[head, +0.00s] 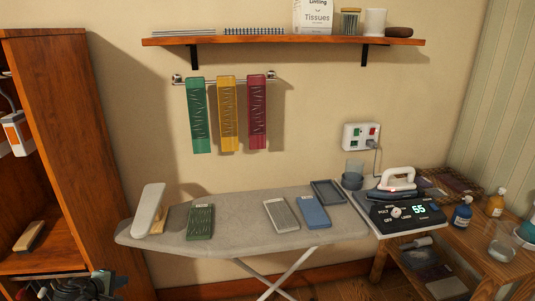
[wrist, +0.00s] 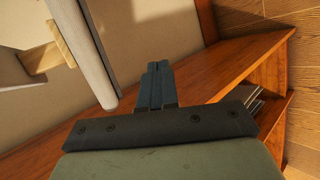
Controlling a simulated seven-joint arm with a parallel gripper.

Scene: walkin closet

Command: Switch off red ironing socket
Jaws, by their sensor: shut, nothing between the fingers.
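The white double socket (head: 361,136) is on the back wall, above the right end of the ironing board. It has a green switch on its left half and a red switch (head: 373,131) on its right half. A plug with a grey cord sits under the red switch, and the cord runs down toward the white iron (head: 398,180). The switch positions are too small to tell. My gripper (wrist: 158,68) is shut and empty in the wrist view, near the wooden closet and far from the socket. The socket is not in the wrist view.
The ironing board (head: 240,236) holds several cloths and a tilted white sleeve board (head: 148,210). A wooden shelf (head: 285,36) hangs above; a wooden closet (head: 70,120) stands left.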

